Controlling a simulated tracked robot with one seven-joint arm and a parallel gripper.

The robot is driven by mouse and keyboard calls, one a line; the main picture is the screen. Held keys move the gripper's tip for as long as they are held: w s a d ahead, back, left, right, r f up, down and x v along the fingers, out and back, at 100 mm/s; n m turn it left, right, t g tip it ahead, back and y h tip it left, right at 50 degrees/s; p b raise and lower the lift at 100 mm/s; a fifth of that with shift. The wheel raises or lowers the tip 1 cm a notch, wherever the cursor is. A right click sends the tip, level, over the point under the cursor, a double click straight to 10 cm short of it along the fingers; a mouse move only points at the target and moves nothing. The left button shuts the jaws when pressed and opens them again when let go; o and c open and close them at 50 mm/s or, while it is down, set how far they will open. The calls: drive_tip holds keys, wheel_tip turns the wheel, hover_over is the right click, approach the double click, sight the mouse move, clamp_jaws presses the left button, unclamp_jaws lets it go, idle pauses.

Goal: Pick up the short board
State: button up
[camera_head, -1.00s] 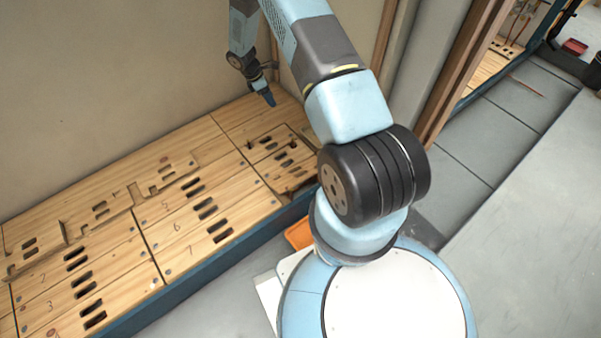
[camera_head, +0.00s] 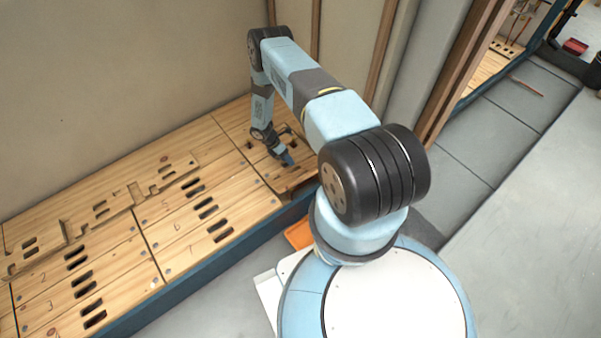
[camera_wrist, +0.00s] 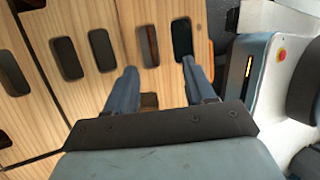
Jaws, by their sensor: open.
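My gripper (camera_head: 288,160) is low over the right end of the wooden platform in the head view, and hides part of the boards there. In the wrist view my gripper (camera_wrist: 158,68) is open, its two blue fingers apart and nothing visible gripped between them. Below and between the fingers is a pale wooden board (camera_wrist: 166,72) with a brown slot and a dark slot, beside the platform's right edge. It may be the short board, but its full length is not visible. I cannot tell whether the fingertips touch it.
More slotted, numbered boards (camera_head: 150,215) cover the platform to the left. A blue rim (camera_head: 190,278) runs along its front. The booth wall (camera_head: 120,60) rises behind, with wooden posts (camera_head: 385,40) at the right. An orange item (camera_head: 299,235) lies on the floor near my base.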

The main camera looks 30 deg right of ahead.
sight(298, 174)
drive_tip(key=shift+s+x, duration=0.2)
drive_tip(key=shift+x, duration=2.75)
drive_tip(key=shift+s+x, duration=0.15)
drive_tip(key=shift+x, duration=2.8)
drive_tip(key=shift+w+a+r, duration=0.1)
drive_tip(key=shift+a, duration=0.05)
clamp_jaws()
